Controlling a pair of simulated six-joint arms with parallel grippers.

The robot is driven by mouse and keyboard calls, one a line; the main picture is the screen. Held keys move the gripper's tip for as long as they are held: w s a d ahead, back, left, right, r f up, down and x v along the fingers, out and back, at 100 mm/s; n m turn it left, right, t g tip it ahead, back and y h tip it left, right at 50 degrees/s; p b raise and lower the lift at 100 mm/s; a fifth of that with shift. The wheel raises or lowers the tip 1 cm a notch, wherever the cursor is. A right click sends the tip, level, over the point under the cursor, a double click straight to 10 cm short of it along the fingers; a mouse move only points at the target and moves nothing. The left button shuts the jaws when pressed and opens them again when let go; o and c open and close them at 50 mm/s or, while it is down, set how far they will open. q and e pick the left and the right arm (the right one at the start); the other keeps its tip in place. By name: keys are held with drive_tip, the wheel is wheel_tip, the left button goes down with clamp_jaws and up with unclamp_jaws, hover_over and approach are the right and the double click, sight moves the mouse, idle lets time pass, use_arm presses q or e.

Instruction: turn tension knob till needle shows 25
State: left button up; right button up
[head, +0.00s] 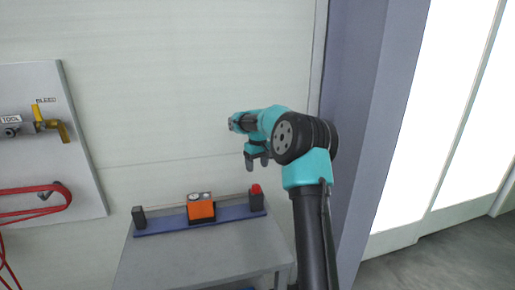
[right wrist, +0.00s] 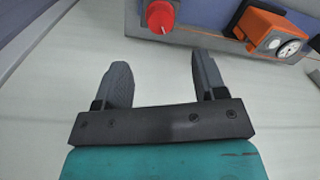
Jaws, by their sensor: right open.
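The red tension knob (head: 256,189) sits on a dark block at the right end of a blue rail. It also shows in the right wrist view (right wrist: 160,14), at the top edge. An orange gauge box (head: 201,211) with small round dials stands mid-rail. My right gripper (head: 257,163) is open and empty, above the knob in the head view. In the wrist view its fingers (right wrist: 162,66) point toward the knob, apart from it. My left gripper is not in view.
The blue rail (head: 165,224) lies along a grey table (head: 190,255), with a dark block (head: 139,217) at its left end. A wall panel (head: 85,190) with a yellow valve (head: 52,124) and red hose (head: 30,211) is at left. The table's front is clear.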

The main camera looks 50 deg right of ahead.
wheel_tip(320, 180, up, 8)
drive_tip(key=shift+d+f, duration=0.15)
drive_tip(key=shift+f, duration=0.1)
idle(0.4)
